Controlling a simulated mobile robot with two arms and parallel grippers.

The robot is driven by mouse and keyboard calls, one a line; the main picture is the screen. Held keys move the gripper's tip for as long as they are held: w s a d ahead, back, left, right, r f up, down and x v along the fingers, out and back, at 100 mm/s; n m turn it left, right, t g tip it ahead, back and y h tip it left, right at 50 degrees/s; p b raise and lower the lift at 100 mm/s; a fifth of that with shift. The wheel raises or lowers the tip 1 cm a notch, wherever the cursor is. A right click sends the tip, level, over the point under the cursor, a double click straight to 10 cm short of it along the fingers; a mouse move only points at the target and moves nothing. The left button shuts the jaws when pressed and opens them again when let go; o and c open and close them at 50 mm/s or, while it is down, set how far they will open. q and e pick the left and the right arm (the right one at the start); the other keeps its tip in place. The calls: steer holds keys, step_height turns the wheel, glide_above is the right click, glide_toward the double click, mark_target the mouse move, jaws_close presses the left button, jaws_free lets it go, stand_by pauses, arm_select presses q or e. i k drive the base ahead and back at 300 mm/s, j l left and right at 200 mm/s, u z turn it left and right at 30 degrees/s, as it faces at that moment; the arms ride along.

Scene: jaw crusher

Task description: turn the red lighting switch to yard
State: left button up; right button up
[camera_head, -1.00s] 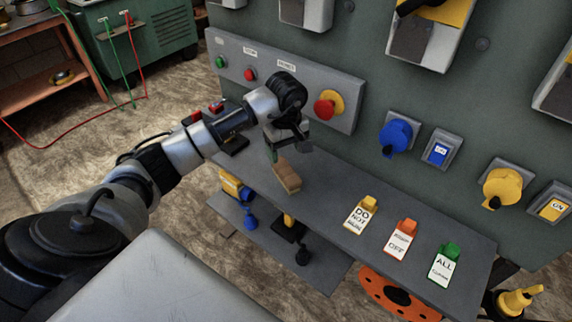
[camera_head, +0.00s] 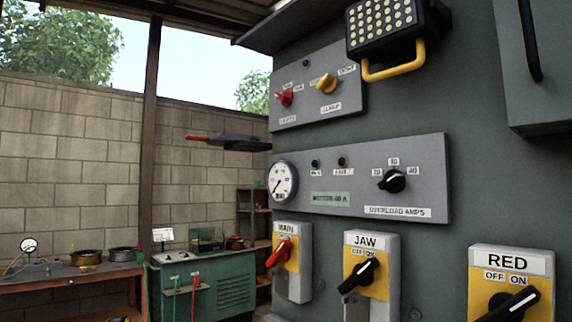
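The red lighting switch (camera_head: 286,98) is a small red rotary knob on the left half of a grey plate (camera_head: 345,100) high on the cabinet. Small labels sit above and below it, too blurred to read surely. I cannot tell for certain which label the knob points to. A yellow rotary knob (camera_head: 327,83) is to its right on the same plate. Neither of my grippers nor my arms show in this view, and nothing touches the switch.
A yellow-handled floodlight (camera_head: 396,30) juts out right of the plate. Below are a panel with a gauge (camera_head: 283,181) and black dial (camera_head: 392,181), then the MAIN (camera_head: 283,252), JAW (camera_head: 361,275) and RED (camera_head: 512,303) switches. A workbench (camera_head: 70,278) stands left.

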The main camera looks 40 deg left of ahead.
mark_target(286, 98)
steer(key=u, duration=1.1)
